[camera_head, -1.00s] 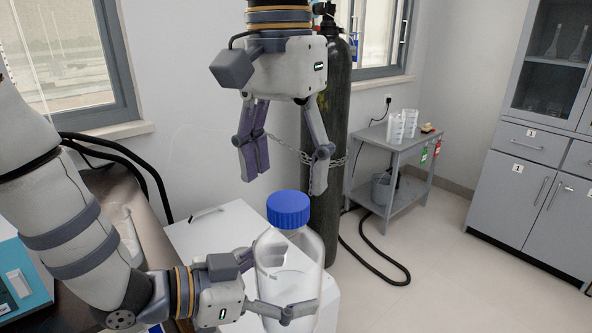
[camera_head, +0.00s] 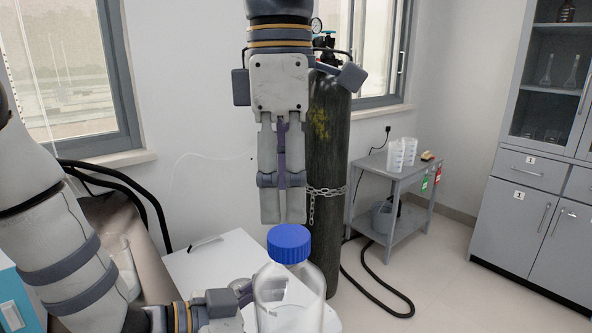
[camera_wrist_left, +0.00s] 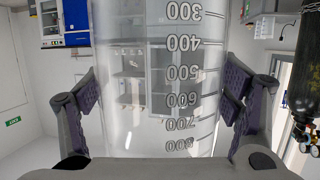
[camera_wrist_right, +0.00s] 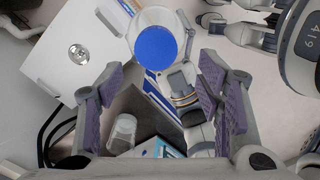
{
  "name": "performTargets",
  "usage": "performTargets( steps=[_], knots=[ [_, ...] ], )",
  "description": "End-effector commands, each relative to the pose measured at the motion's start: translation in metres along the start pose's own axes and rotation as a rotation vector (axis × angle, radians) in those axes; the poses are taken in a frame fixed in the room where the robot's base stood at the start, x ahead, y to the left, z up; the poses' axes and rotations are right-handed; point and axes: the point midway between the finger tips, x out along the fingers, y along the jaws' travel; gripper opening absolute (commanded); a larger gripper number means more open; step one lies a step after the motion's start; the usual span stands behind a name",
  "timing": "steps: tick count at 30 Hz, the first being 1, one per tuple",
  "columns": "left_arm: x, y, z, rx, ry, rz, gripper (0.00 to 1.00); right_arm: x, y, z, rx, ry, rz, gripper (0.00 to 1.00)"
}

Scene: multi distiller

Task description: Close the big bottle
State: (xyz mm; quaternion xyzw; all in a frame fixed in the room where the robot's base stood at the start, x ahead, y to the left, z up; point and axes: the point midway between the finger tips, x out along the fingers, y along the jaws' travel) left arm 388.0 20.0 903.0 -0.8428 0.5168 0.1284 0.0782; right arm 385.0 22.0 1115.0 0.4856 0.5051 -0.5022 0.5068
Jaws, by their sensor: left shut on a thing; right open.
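The big bottle (camera_head: 284,292) is clear and upright, with its blue cap (camera_head: 289,243) on its top; how tightly the cap sits cannot be told. My left gripper (camera_wrist_left: 162,95) is shut around the bottle's body. In the left wrist view the bottle (camera_wrist_left: 150,90) shows volume marks between the finger pads. My right gripper (camera_head: 283,216) is open and empty, pointing down just above the cap. In the right wrist view the cap (camera_wrist_right: 156,48) lies beyond the fingertips, apart from them.
A white cabinet (camera_head: 215,262) stands behind the bottle. A dark gas cylinder (camera_head: 328,150) with a chain stands behind my right gripper. A grey side table (camera_head: 385,172) with beakers and a grey cupboard (camera_head: 530,215) are further right. The floor between is mostly clear.

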Motion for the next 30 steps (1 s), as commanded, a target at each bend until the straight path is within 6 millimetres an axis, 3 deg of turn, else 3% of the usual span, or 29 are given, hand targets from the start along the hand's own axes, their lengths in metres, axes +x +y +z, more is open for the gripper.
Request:
performTargets(
  steps=[6,12,17,26,30],
  knots=[
    [0.000,0.000,-0.003,0.004,0.007,-0.001,0.05,-0.008,0.002,0.002,-0.818,0.009,0.011,0.60],
    [0.000,0.000,-0.003,0.004,0.007,-0.001,0.05,-0.013,0.004,0.004,-1.318,0.008,0.022,0.60],
    [0.000,0.000,-0.003,0.004,0.007,-0.001,0.05,-0.014,0.004,0.004,-1.456,0.007,0.025,0.60],
    [0.000,0.000,-0.003,0.004,0.007,-0.001,0.05,-0.013,0.004,0.004,-1.463,0.006,0.025,0.60],
    [0.000,0.000,-0.003,0.004,0.007,-0.001,0.05,0.001,0.004,0.005,-1.463,0.007,0.021,0.60]
  ],
)
